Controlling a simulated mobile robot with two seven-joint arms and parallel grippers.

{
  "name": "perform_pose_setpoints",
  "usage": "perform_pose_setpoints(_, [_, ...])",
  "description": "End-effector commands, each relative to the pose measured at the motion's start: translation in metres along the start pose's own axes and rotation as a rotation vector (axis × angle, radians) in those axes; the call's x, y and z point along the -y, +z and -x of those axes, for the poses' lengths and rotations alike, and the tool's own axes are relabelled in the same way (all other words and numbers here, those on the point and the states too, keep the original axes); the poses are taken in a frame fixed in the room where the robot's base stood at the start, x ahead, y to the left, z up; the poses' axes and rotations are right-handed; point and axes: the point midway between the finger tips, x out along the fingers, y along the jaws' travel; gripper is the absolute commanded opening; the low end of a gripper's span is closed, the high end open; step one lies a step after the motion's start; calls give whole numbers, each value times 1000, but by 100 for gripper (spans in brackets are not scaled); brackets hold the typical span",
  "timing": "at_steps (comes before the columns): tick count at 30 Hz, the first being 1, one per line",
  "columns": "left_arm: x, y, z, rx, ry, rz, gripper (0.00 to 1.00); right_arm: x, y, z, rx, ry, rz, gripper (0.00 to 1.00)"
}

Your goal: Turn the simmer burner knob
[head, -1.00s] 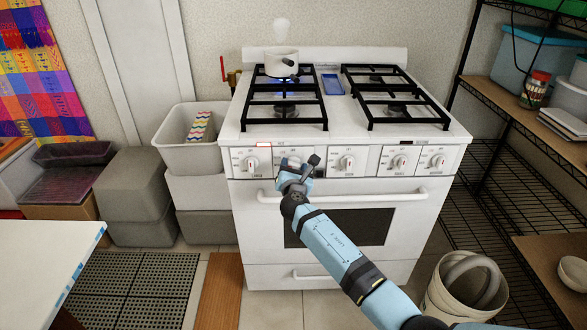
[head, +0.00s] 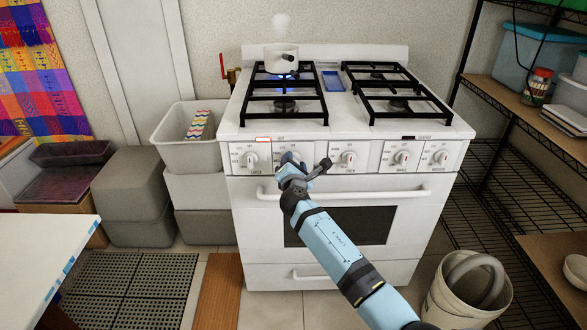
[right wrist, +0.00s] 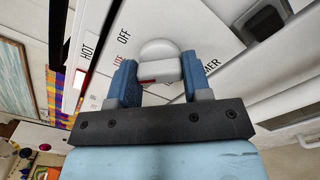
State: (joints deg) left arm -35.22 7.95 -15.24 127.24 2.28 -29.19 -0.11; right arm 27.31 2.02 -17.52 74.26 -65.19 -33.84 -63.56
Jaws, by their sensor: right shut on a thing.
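The simmer burner knob (right wrist: 160,55) is white and sits on the stove's front panel in the right wrist view, beside printed letters ending in "MER". My right gripper (right wrist: 153,82) has its two blue fingers on either side of this knob and is shut on it. In the head view my right gripper (head: 303,166) is at the second knob position from the left and hides the knob there. The white stove (head: 266,195) has a row of knobs along its front. My left gripper is not in view.
A white pot (head: 281,59) stands on the rear left burner, with a blue flame under it. An oven door handle (head: 395,192) runs just below the knobs. A wire shelf (head: 500,100) stands at the right, grey bins (head: 131,185) at the left, and a white bucket (head: 440,305) at front right.

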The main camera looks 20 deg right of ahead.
Motion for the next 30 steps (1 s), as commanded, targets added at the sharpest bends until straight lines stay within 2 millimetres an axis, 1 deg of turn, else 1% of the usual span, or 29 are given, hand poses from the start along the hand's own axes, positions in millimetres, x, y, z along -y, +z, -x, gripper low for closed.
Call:
perform_pose_setpoints(1, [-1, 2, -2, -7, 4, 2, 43, 2, -3, 0, 0, 1, -46, 21])
perform_pose_setpoints(10, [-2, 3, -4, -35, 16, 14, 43, 2, -3, 0, 0, 0, -333, 21])
perform_pose_setpoints(11, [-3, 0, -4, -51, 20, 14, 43, 2, -3, 0, 1, 0, -360, 21])
perform_pose_setpoints(12, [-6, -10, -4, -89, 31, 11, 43, 2, -3, 0, 1, 0, -397, 21])
perform_pose_setpoints(13, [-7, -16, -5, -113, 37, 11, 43, 2, -3, 0, 0, 0, -423, 21])
perform_pose_setpoints(18, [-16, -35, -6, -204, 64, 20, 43, 2, -2, 0, 0, 0, -564, 21])
perform_pose_setpoints(24, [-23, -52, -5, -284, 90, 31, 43, 1, -2, 0, -1, -1, -693, 21])
perform_pose_setpoints(30, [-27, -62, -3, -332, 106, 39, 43, 1, -1, 0, 0, -1, -771, 21])
